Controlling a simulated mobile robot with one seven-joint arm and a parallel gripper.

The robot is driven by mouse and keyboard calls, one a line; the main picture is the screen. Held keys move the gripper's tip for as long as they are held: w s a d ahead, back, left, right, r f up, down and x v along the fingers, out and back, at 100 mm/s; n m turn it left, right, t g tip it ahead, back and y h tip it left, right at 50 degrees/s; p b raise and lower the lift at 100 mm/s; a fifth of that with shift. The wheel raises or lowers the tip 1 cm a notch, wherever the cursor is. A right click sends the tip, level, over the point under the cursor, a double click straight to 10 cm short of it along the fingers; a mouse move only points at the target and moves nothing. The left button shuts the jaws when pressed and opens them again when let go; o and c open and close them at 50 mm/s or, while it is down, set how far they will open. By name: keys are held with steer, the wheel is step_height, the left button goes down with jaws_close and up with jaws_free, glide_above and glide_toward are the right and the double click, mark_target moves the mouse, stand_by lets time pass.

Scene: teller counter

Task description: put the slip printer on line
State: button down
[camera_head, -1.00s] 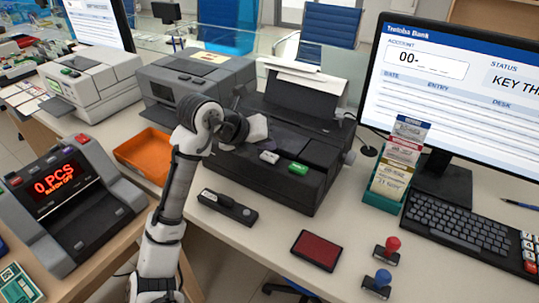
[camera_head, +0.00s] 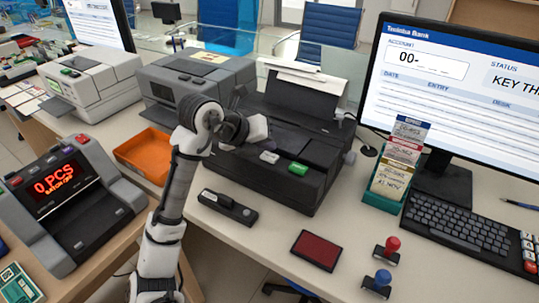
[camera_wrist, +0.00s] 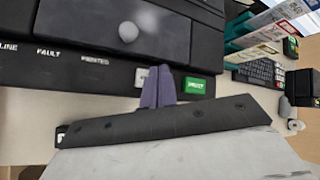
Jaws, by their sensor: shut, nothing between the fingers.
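The slip printer (camera_head: 335,155) is the black machine in the middle of the counter, with a paper slip (camera_head: 306,70) standing at its back. Its front strip carries a pale grey key (camera_head: 269,157) and a green key (camera_head: 298,168). In the wrist view the green key (camera_wrist: 197,86) is clear, while the pale key (camera_wrist: 142,77) is partly hidden by my gripper (camera_wrist: 157,75). My gripper is shut and empty, its purple fingertips over or right beside the pale key; I cannot tell whether they touch. The labels LINE, FAULT and PRINTED show to the left, with no lit lamp visible.
A grey printer (camera_head: 190,88) and an orange tray (camera_head: 143,155) stand left of the arm. A small black device (camera_head: 228,207), a red ink pad (camera_head: 316,250) and two stamps lie in front. A slip rack (camera_head: 383,199) and keyboard (camera_head: 460,222) stand right.

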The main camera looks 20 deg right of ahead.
mark_target(266, 158)
steer(key=shift+f, duration=0.15)
steer(key=shift+f+b, duration=0.3)
steer(key=shift+b, duration=0.3)
steer(key=shift+f+b, duration=0.45)
steer(key=shift+b, duration=0.05)
stand_by(0.5)
steer(key=shift+r, duration=0.1)
stand_by(0.3)
steer(key=shift+r+p, duration=0.45)
steer(key=shift+r, duration=0.35)
steer(key=shift+r+p, duration=1.5)
steer(key=shift+r, duration=1)
